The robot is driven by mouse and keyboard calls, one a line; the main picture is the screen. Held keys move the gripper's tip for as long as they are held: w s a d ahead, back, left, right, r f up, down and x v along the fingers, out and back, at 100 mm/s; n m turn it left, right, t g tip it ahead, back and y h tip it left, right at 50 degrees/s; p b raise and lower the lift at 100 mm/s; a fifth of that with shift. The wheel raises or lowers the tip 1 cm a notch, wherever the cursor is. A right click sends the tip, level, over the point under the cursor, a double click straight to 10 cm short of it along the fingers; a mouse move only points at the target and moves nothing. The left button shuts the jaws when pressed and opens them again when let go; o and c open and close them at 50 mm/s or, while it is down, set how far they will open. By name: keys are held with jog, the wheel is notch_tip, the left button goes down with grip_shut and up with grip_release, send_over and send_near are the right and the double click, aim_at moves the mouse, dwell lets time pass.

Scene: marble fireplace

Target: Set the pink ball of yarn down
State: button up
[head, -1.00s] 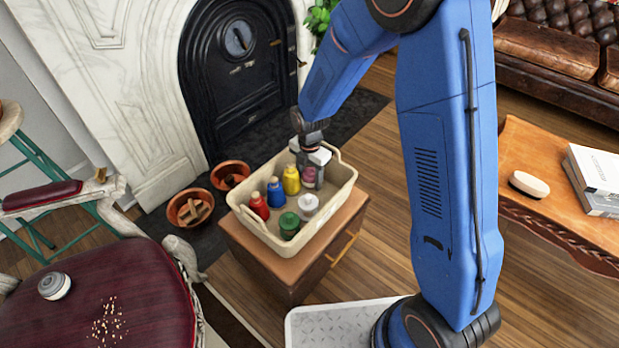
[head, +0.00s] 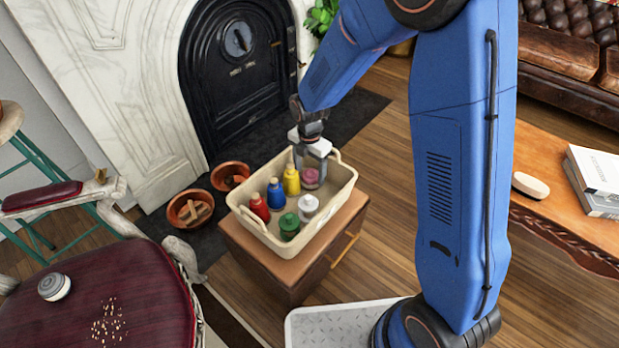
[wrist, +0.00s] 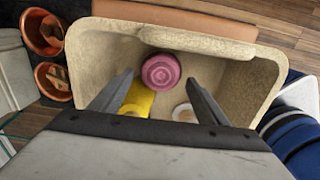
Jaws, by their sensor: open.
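The pink ball of yarn (head: 310,177) sits in the cream bin (head: 272,240), toward its back right end. In the wrist view the pink yarn (wrist: 161,71) rests near the bin's far wall, just beyond my fingertips. My gripper (head: 314,160) is open above the yarn, with nothing between its fingers. The fingers (wrist: 157,85) show apart in the wrist view, and a gap separates them from the yarn.
The bin also holds a yellow bottle (head: 291,181), a blue bottle (head: 276,193), a red bottle (head: 259,207), a green one (head: 289,227) and a white one (head: 308,206). It stands on a small wooden cabinet (head: 290,277).

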aim_at(309, 175)
jog(key=s+d+r+m+t, duration=0.1)
jog(key=s+d+r+m, duration=0.25)
jog(key=r, duration=0.55)
jog(key=s+d+r+m, duration=0.2)
jog(key=d+r+m, duration=0.15)
jog(key=r, duration=0.45)
jog(key=s+d+r+m+t, duration=0.2)
jog(key=s+d+r+m, duration=0.3)
jog(key=s+d+m, duration=0.3)
jog(key=s+d+r+m+t, duration=0.1)
jog(key=s+d+r+m, duration=0.4)
jog(key=s+m, duration=0.7)
jog(key=shift+s+d+t, duration=0.4)
jog(key=shift+s+d, duration=1)
jog(key=shift+s, duration=0.45)
